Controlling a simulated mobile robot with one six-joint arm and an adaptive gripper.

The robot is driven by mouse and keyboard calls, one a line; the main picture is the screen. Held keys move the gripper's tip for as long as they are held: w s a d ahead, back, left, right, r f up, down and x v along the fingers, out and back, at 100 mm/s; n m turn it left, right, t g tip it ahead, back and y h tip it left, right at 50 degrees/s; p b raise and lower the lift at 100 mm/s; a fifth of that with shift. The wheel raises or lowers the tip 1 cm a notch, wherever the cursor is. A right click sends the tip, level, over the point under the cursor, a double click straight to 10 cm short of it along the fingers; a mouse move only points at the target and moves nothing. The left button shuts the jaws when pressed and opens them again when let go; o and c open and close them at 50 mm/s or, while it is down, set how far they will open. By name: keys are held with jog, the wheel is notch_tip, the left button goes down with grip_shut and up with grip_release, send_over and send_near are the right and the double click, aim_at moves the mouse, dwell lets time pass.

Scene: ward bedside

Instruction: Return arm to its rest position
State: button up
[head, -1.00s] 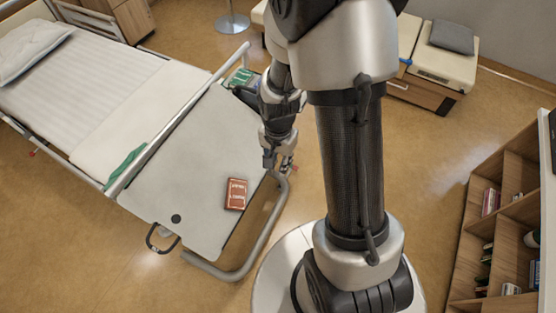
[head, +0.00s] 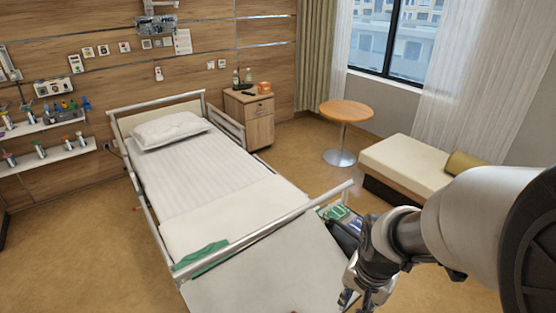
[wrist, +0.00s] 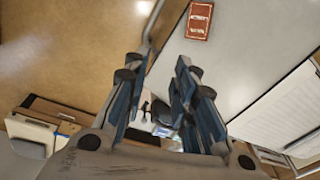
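My gripper (head: 349,298) hangs at the lower right of the head view, at the right side of the grey overbed table (head: 262,278). In the wrist view my gripper (wrist: 157,74) shows its two blue-grey fingers apart, with nothing held between them. My arm comes in from the right edge of the head view. A red book (wrist: 199,20) lies on the overbed table in the wrist view, beyond the fingertips and apart from them.
The bed (head: 225,190) with a white pillow (head: 171,130) fills the middle. A bedside cabinet (head: 250,120), a round wooden table (head: 346,112) and a cushioned bench (head: 405,165) stand behind. Open floor (head: 325,178) lies between bed and bench.

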jog(key=s+a+r+n+t+b, duration=0.3)
jog(key=s+r+n, duration=0.4)
jog(key=s+r, duration=0.3)
jog(key=shift+s+b, duration=0.55)
jog(key=shift+s, duration=0.6)
jog(key=shift+a, duration=0.25)
